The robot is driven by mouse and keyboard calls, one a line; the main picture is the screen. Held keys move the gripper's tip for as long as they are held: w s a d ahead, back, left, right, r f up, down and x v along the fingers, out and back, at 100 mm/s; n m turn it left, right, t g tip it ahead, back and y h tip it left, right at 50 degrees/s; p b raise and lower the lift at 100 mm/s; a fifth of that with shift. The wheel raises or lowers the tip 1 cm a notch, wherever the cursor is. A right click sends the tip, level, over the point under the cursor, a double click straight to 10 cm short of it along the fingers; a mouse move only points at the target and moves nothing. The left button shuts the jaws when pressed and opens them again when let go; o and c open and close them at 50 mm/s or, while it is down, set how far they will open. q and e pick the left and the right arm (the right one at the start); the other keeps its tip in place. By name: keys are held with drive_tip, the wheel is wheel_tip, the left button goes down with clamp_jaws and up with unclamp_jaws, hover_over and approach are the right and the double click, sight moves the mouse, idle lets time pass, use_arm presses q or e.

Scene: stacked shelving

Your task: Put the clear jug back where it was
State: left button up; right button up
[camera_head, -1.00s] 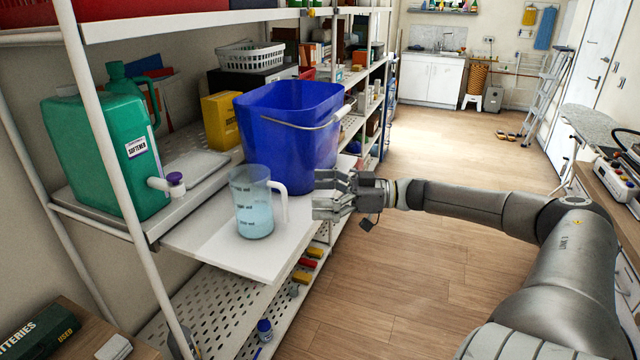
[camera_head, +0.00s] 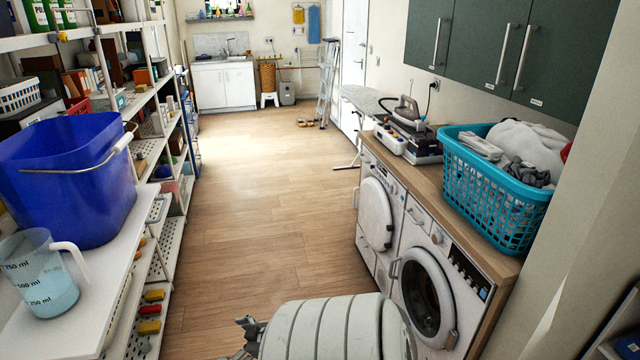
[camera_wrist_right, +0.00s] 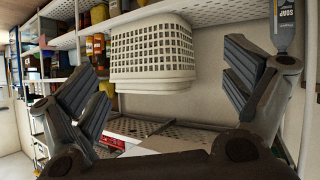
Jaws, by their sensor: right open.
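The clear jug (camera_head: 45,275) stands upright at the left edge of the head view. It has a white handle on its right side, measuring marks and pale blue liquid in the bottom. It rests on a white board (camera_head: 95,325) in front of a big blue bucket (camera_head: 75,180). My right gripper (camera_wrist_right: 160,82) is open and empty in the right wrist view, its two fingers wide apart. No jug shows in that view. In the head view my arm covers the bottom middle, apart from the jug. My left gripper is not in view.
Shelving (camera_head: 145,100) with several goods runs along the left. A white basket (camera_wrist_right: 152,55) on a shelf shows beyond my right gripper's fingers. On the right are a washing machine (camera_head: 432,290) and a turquoise laundry basket (camera_head: 490,190) on a counter. The wooden floor (camera_head: 250,200) between is clear.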

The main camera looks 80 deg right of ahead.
drive_tip(key=s+a+f+g, duration=0.4)
drive_tip(key=s+a+f, duration=0.55)
drive_tip(key=f, duration=0.35)
drive_tip(key=s+a+f+g, duration=0.2)
drive_tip(key=s+a+f, duration=0.2)
drive_tip(key=s+a, duration=0.2)
drive_tip(key=s+a+f+n+g+y, duration=0.1)
drive_tip(key=s+a+f+g, duration=0.1)
drive_tip(key=s+a+f, duration=0.2)
drive_tip(key=s+a+f+n+g, duration=0.1)
drive_tip(key=s+a+f, duration=0.4)
drive_tip(key=s+a, duration=0.5)
drive_tip(key=a+g, duration=0.1)
drive_tip(key=a, duration=0.4)
drive_tip(key=shift+s+g, duration=0.2)
drive_tip(key=shift+g, duration=0.2)
drive_tip(key=shift+f, duration=0.1)
